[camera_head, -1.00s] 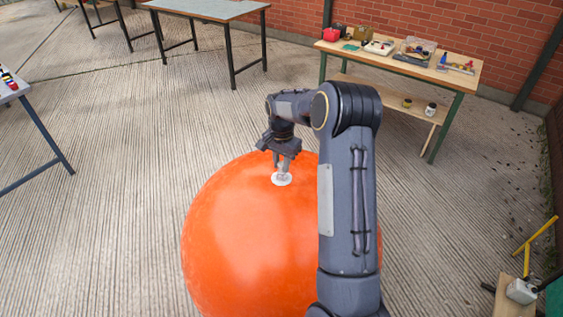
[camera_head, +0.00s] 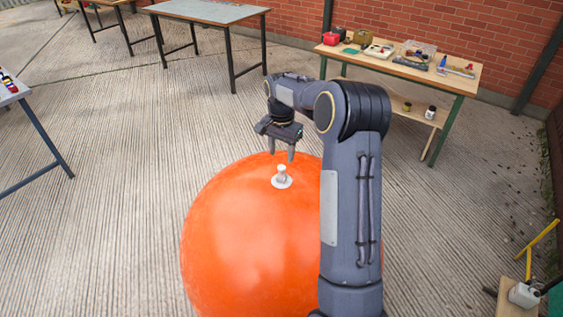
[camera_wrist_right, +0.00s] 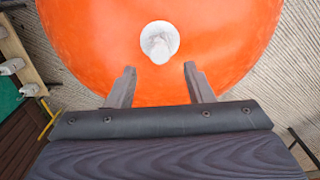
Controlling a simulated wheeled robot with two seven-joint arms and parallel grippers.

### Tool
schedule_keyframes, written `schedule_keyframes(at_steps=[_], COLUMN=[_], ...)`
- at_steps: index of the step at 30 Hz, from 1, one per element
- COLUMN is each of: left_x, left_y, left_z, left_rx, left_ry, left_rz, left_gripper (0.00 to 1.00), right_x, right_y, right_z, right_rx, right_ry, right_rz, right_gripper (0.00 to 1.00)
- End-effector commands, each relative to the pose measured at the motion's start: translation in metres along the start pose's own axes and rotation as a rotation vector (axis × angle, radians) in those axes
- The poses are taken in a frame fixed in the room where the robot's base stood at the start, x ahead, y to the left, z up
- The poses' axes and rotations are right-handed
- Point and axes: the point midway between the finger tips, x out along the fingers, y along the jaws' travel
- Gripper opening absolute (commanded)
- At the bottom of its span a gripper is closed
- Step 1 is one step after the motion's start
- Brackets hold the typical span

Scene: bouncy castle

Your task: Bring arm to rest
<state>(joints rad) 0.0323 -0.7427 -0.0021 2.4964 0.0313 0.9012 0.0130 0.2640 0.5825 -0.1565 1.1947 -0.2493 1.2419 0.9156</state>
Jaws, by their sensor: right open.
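My right gripper (camera_head: 281,153) is open and empty, just above the top of a large orange ball (camera_head: 235,230). A white valve plug (camera_head: 282,178) on a round white base stands upright on top of the ball, a little below and apart from the fingertips. In the right wrist view the two fingers (camera_wrist_right: 160,75) are spread, with the white plug (camera_wrist_right: 158,42) beyond them on the orange ball (camera_wrist_right: 90,30). My right arm covers the ball's right part in the head view. My left gripper is not in view.
A wooden workbench (camera_head: 465,83) with tools and boxes stands at the back right by the brick wall. A grey table (camera_head: 205,10) stands at the back, another at the left edge. A yellow-handled tool (camera_head: 537,238) is at the lower right. The concrete floor left of the ball is clear.

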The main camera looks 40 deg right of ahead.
Motion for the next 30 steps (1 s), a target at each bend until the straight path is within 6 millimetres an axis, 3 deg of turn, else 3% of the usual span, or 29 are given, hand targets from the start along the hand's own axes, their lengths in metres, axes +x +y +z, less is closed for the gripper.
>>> schedule_keyframes(at_steps=[4,12,16,20,24,30], left_x=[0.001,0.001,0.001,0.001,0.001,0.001], left_y=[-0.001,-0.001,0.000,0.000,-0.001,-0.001], left_z=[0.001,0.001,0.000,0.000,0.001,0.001], left_rx=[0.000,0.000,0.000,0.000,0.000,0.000], left_ry=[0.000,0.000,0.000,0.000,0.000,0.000], left_rz=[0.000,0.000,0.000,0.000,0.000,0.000], left_gripper=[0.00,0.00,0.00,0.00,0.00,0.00], right_x=[-0.014,-0.019,-0.037,-0.070,-0.098,-0.111], right_y=[0.000,0.001,0.010,0.032,0.065,0.119], right_z=[0.000,0.002,0.018,0.058,0.115,0.200], right_rx=[0.000,-0.006,-0.065,-0.204,-0.398,-0.673], right_ry=[0.000,-0.002,-0.009,-0.019,-0.012,0.036], right_rz=[-0.001,-0.004,-0.047,-0.143,-0.263,-0.421], right_gripper=[0.47,0.47,0.47,0.47,0.47,0.47])
